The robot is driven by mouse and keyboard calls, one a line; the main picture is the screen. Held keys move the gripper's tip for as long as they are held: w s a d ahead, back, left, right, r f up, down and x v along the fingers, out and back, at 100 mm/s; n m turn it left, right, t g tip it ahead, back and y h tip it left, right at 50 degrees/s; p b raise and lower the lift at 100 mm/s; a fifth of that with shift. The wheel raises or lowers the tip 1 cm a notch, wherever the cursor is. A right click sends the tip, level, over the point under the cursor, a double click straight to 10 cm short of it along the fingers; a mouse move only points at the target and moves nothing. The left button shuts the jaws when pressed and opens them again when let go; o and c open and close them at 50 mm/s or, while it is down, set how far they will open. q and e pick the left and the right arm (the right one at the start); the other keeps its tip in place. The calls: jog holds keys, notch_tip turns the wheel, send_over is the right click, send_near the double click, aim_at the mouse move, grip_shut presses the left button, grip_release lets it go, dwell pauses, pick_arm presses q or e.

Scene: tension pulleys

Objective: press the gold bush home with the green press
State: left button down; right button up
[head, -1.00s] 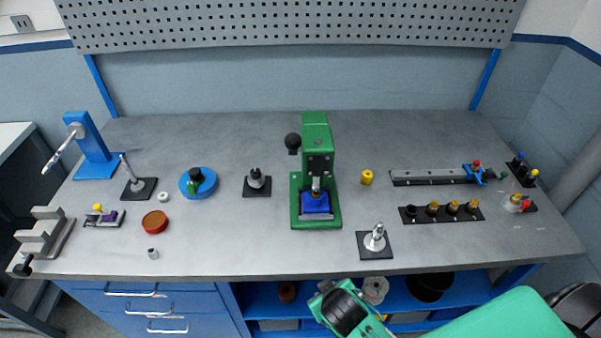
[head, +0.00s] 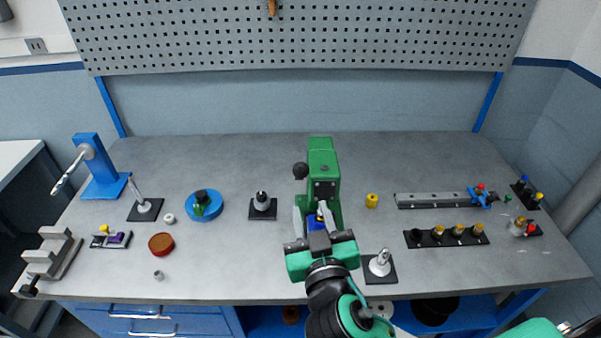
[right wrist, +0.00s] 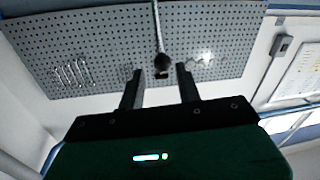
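The green press (head: 322,158) stands upright mid-bench, with a black ball knob (head: 300,171) at its upper left. A blue block (head: 314,224) in its base is partly hidden by my right gripper. A small gold spot shows near the block; I cannot tell whether it is the gold bush. My right gripper (head: 312,219) is in front of the press, its fingers apart. In the right wrist view, the fingers (right wrist: 160,88) are spread, with a dark ball on a rod (right wrist: 163,64) beyond and between them.
A black rack (head: 426,243) with several gold-topped parts and a yellow cylinder (head: 371,201) stand right of the press. A black plate with a silver post (head: 380,261) is close beside my right arm. A blue round fixture (head: 203,206) stands to the left.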

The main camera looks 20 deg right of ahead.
aim_at(301, 173)
jog(key=w+b, duration=0.1)
jog(key=w, duration=0.3)
jog(key=w+d+b, duration=0.1)
jog(key=w, duration=0.3)
jog(key=w+b, duration=0.1)
jog(key=w, duration=0.2)
jog(key=shift+w+d, duration=0.35)
jog(key=shift+w, duration=0.45)
grip_shut()
